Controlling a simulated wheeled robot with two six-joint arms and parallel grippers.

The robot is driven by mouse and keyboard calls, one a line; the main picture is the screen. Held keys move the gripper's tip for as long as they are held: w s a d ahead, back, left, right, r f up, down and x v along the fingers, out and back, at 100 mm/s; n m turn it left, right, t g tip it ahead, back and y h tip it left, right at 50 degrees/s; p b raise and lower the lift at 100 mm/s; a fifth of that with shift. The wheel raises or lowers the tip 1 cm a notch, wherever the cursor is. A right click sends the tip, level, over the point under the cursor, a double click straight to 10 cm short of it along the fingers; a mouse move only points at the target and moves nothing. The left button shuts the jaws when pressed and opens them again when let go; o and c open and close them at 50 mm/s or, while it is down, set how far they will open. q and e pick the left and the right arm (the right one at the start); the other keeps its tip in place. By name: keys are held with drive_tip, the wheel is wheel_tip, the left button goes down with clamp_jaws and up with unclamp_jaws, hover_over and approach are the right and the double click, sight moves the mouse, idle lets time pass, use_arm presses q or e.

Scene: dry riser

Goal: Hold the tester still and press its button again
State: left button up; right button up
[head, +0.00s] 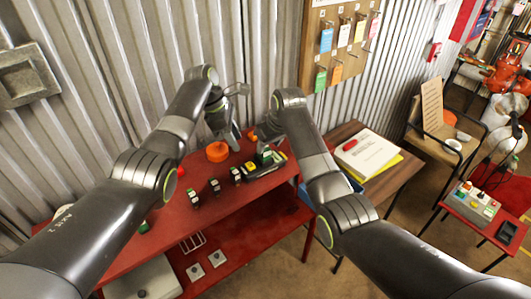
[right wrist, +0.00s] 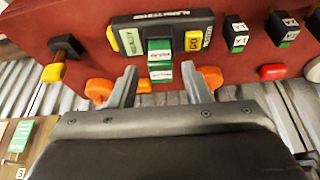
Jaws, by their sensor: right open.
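The tester (head: 267,169) is a dark bar with yellow parts near the right end of the red bench; it also shows in the right wrist view (right wrist: 190,22), its lettering upside down. A green block (right wrist: 160,48) with white labels sits at its middle. My right gripper (right wrist: 162,82) is open, its fingers apart just on the wall side of the green block; nothing shows clamped between them. My left gripper (head: 226,132) hangs near the wall, above and beside an orange round piece (head: 217,152); its jaw opening is unclear. Which part is the button is unclear.
Several small black-and-green modules (head: 214,187) stand in a row on the red bench (head: 200,215). A corrugated wall (head: 245,60) rises close behind. A tag board (head: 340,45) hangs above. A wooden table with a white binder (head: 367,155) stands to the right.

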sight(267, 149)
drive_tip(key=shift+x, duration=3.15)
drive_tip(key=shift+c, duration=0.2)
drive_tip(key=c, duration=0.7)
use_arm(q)
clamp_jaws()
use_arm(e)
drive_tip(key=shift+c, duration=0.3)
